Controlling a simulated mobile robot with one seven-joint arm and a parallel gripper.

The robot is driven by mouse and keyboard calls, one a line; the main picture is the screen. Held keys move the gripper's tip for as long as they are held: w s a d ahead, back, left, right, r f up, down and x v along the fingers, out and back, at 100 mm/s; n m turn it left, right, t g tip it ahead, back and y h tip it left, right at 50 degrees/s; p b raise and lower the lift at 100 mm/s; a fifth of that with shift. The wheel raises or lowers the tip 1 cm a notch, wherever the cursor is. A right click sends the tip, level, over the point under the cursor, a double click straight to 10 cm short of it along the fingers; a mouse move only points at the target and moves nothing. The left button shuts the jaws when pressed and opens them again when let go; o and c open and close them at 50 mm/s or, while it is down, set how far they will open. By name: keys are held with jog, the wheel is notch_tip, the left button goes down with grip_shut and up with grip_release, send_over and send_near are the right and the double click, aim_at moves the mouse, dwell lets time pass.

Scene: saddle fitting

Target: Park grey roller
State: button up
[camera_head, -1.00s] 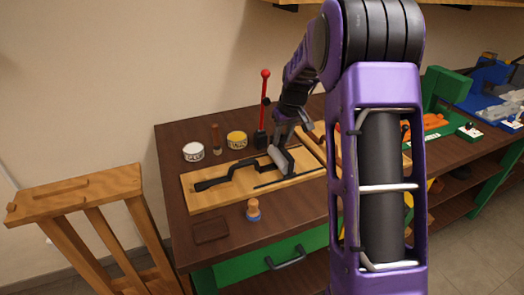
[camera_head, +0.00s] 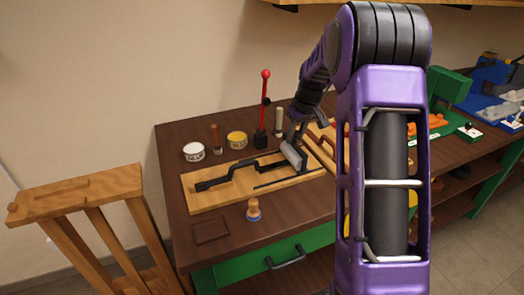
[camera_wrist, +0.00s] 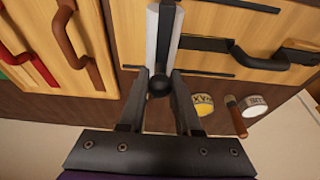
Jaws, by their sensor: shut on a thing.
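The grey roller (camera_head: 294,156) is a pale cylinder at the right end of the black cranked bar on the wooden board (camera_head: 221,200). In the wrist view the roller (camera_wrist: 152,42) lies ahead of my fingers, with a black handle ending in a round knob (camera_wrist: 160,85) in front of it. My gripper (camera_wrist: 159,88) has its fingers on either side of this knob and is shut on it. In the head view my gripper (camera_head: 297,132) is just above the roller. Whether the roller touches the board is unclear.
A red-topped lever (camera_head: 265,100), a yellow tin (camera_head: 237,140) and a white tin (camera_head: 194,152) stand behind the board. A small wooden stamp-like piece (camera_head: 253,210) stands in front. A second board with red and brown cranked bars (camera_wrist: 65,40) lies alongside.

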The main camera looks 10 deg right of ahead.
jog(key=shift+w+d+r+p, duration=0.1)
jog(key=shift+w+d+p, duration=0.15)
jog(key=shift+d, duration=0.95)
jog(key=shift+w+d+p, duration=0.1)
jog(key=shift+w+d, duration=0.1)
jog(key=shift+d, duration=1.15)
jog(key=o, duration=0.9)
jog(key=shift+d, duration=0.15)
jog(key=shift+a, duration=0.35)
jog(key=p+v, duration=0.2)
jog(key=v, duration=0.4)
jog(key=shift+a, duration=0.1)
